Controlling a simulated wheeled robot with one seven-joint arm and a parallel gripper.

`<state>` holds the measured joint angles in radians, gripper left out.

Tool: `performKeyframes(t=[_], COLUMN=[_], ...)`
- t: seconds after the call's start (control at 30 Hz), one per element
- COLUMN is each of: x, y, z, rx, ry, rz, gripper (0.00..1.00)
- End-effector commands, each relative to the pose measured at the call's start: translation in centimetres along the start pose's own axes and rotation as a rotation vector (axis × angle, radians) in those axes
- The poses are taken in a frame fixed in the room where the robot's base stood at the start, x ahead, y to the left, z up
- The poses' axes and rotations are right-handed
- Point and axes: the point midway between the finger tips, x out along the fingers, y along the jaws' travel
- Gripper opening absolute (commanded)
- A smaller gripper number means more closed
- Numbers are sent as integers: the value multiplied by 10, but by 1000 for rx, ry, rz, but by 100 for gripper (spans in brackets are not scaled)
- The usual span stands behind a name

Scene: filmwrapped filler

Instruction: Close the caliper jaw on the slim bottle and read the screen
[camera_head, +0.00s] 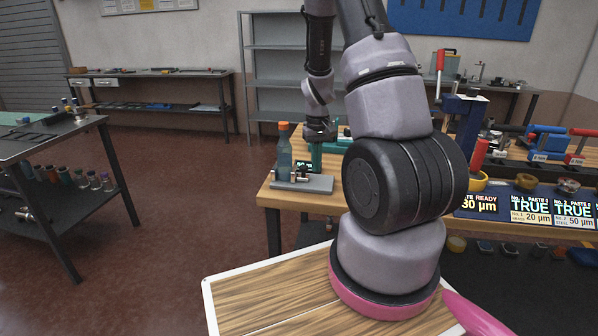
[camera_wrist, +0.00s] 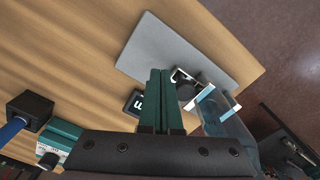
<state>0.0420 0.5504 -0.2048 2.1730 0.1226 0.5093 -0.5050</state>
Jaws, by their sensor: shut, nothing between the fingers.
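The slim bottle (camera_head: 284,155), clear bluish with an orange cap, stands upright at the left end of the grey caliper plate (camera_head: 317,186) on the wooden bench. In the wrist view the bottle (camera_wrist: 222,128) lies right of my fingers, partly cut off by my gripper body. My gripper (camera_head: 316,171) points down just right of the bottle, its green fingers shut and empty. They also show in the wrist view (camera_wrist: 160,73). The caliper jaw (camera_wrist: 203,93), with pale edges, lies between fingers and bottle; whether it touches the bottle is unclear. The small dark screen (camera_wrist: 135,103) is partly hidden by my fingers.
A dark side table (camera_head: 50,150) is at left. Open floor lies between.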

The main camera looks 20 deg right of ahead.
Motion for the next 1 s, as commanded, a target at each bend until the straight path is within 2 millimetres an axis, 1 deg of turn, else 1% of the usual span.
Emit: performKeyframes(t=[0.5,1.0], x=[20,21], y=[0,-1], z=[0,-1], rx=[1,0], ry=[-1,0], rz=[0,0], gripper=[0,0])
